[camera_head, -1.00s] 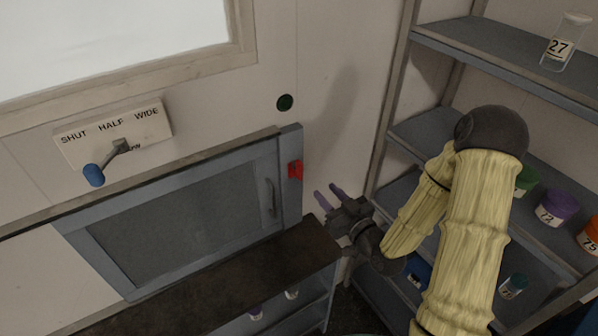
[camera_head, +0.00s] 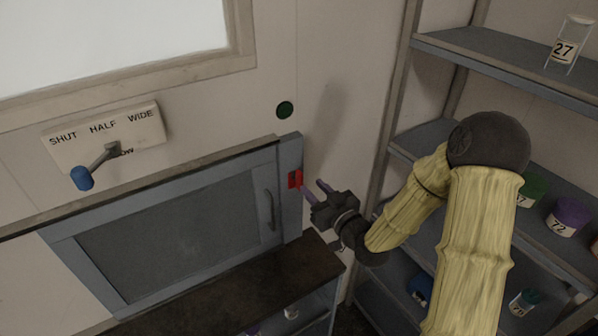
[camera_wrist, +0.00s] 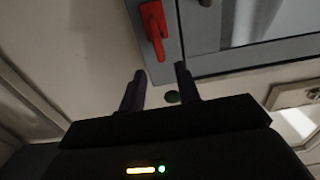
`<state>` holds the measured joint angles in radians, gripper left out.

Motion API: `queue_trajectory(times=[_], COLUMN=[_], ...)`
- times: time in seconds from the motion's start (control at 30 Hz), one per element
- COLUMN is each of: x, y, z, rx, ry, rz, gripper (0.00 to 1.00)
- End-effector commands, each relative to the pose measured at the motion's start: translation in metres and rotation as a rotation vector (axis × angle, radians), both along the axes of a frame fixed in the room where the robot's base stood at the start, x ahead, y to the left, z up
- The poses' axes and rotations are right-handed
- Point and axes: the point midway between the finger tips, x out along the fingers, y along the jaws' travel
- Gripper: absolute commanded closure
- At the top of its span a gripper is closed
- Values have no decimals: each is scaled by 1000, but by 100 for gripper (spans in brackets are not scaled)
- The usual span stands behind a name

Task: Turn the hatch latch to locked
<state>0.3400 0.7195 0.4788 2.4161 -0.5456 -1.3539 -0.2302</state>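The hatch (camera_head: 165,232) is a blue-grey framed door with a dark panel and a grey handle (camera_head: 269,209), and it looks closed. The red latch (camera_head: 295,179) sits on the frame at the hatch's right edge. It also shows in the wrist view (camera_wrist: 154,29), where its narrow end reaches toward the space between my fingers. My gripper (camera_head: 314,190) is just right of the latch, with its purple fingers pointing at it. In the wrist view the fingers (camera_wrist: 160,90) are apart with nothing between them. I cannot tell whether a finger touches the latch.
A lever (camera_head: 98,166) on a plate marked SHUT, HALF and WIDE is at upper left. A dark shelf (camera_head: 215,292) lies below the hatch. Shelving (camera_head: 520,68) with jars and a beaker stands at right. A green disc (camera_head: 285,110) is on the wall.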

Motion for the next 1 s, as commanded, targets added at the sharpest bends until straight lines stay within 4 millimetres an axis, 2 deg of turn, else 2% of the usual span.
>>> queue_trajectory(times=[0.4, 0.57, 0.8, 0.83, 1.0], x=[55, 63, 63, 63, 63], y=[38, 43, 43, 43, 43], z=[2, 0, -1, -1, 0], rx=[0, 1, 1, 1, 1], ry=[1, 1, 1, 1, 1], rz=[2, 1, 1, 1, 1], gripper=[67, 67, 67, 69, 100])
